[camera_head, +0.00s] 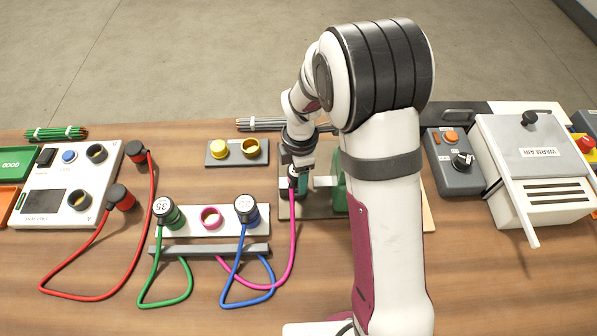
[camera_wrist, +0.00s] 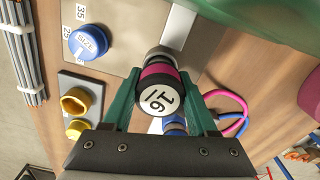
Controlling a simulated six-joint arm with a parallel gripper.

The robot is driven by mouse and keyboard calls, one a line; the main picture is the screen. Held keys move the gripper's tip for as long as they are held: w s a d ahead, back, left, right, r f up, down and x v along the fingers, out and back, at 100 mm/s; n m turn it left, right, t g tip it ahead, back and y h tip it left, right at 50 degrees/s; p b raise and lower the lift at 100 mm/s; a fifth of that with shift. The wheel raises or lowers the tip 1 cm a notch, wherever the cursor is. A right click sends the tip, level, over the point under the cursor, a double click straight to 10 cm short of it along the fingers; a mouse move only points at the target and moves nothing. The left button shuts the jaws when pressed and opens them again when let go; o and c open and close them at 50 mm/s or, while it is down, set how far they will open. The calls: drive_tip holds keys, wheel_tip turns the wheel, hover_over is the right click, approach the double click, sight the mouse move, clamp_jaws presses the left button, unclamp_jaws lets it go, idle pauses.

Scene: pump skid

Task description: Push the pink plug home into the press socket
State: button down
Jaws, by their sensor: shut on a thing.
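In the wrist view the plug's pink end meets a metallic round press socket (camera_wrist: 166,56) on a grey plate. I cannot tell how deep it sits. In the head view my gripper (camera_head: 296,183) is over the left part of the press plate (camera_head: 322,212), beside the green press body (camera_head: 338,190). The plug's pink cable (camera_head: 293,235) hangs from it; my wrist mostly hides the plug there.
A white rack (camera_head: 190,226) holds a green plug (camera_head: 165,212), an empty pink ring (camera_head: 210,217) and a blue plug (camera_head: 246,210). A yellow pair (camera_head: 236,150) stands behind. A blue size knob (camera_wrist: 90,42) is near the socket. Grey rods (camera_head: 270,124) lie at the back.

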drive_tip(key=shift+f, duration=0.55)
drive_tip(key=shift+c, duration=0.6)
unclamp_jaws()
wheel_tip(320, 180, up, 16)
drive_tip(key=shift+d, duration=0.2)
